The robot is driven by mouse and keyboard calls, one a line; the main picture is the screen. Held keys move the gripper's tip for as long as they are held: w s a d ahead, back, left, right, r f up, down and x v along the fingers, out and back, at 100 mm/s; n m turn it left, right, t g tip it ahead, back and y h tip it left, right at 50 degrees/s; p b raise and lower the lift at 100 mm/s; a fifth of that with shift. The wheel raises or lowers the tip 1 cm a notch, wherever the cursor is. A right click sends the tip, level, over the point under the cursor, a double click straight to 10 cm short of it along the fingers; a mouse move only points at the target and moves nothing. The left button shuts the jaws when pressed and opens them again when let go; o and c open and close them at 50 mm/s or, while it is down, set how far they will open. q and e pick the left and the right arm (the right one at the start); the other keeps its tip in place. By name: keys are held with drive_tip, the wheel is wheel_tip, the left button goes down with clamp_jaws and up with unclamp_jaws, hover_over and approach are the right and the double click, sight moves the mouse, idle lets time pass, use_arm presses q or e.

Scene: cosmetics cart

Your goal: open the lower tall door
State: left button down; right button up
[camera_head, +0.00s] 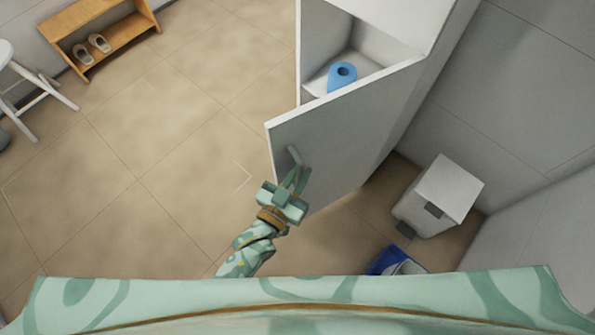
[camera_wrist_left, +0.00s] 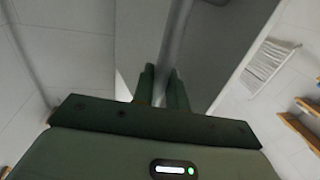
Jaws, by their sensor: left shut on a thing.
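The lower tall door (camera_head: 335,150) is a grey-white panel on the tall cabinet (camera_head: 400,25), with a light top edge. Its left edge juts out past the cabinet's front corner, so it looks ajar; the gap behind it is hidden. A grey bar handle (camera_head: 293,155) stands near the door's left edge. My left gripper (camera_head: 297,180) is shut on this handle, its arm reaching up from below. In the left wrist view the handle (camera_wrist_left: 177,35) runs between the two dark green fingers (camera_wrist_left: 160,88). My right gripper is not in view.
Above the door is an open compartment with a blue item (camera_head: 341,76) inside. A white pedal bin (camera_head: 440,190) and a blue container (camera_head: 385,260) stand at the right. A stool (camera_head: 30,85) and wooden shoe rack (camera_head: 105,35) are far left. The tiled floor left of the door is clear.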

use_arm(q)
drive_tip(key=shift+w+a, duration=0.1)
drive_tip(key=c, duration=1.5)
unclamp_jaws()
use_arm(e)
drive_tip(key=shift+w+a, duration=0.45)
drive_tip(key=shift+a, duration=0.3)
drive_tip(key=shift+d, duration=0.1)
